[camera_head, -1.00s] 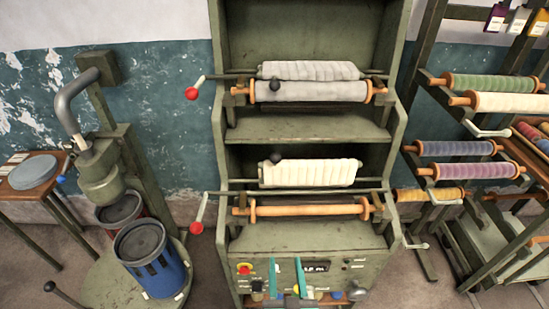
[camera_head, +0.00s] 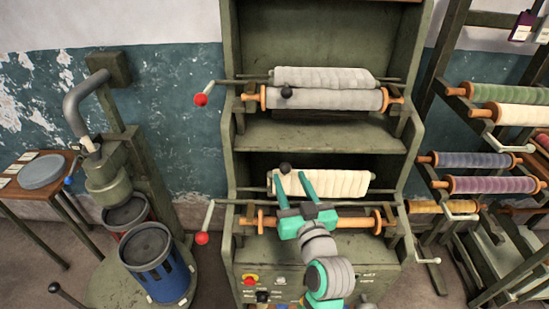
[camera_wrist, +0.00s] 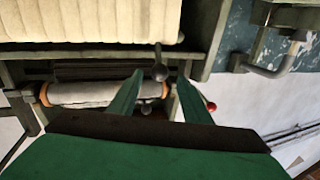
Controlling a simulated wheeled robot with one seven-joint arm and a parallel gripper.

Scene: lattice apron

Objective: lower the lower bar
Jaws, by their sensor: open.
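The lower bar (camera_head: 240,203) is a thin grey rail across the front of the machine's lower bay, partly hidden behind my arm. A black ball knob (camera_head: 284,168) stands at the lower cream roll (camera_head: 345,183). My gripper (camera_head: 290,175) is open, its teal fingers raised in front of this roll with the tips near the knob. In the wrist view the knob (camera_wrist: 160,72) appears between the two fingertips, with gaps at both sides. The fingers hold nothing. Whether the knob lies within their depth is hard to tell.
An orange spindle (camera_head: 350,222) lies below the cream roll, partly behind my arm. A red-ended crank (camera_head: 202,238) hangs at the left. Above are a grey roll (camera_head: 330,98) and another black knob (camera_head: 287,91). A blue bucket (camera_head: 155,262) stands left; a spool rack (camera_head: 440,150) stands right.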

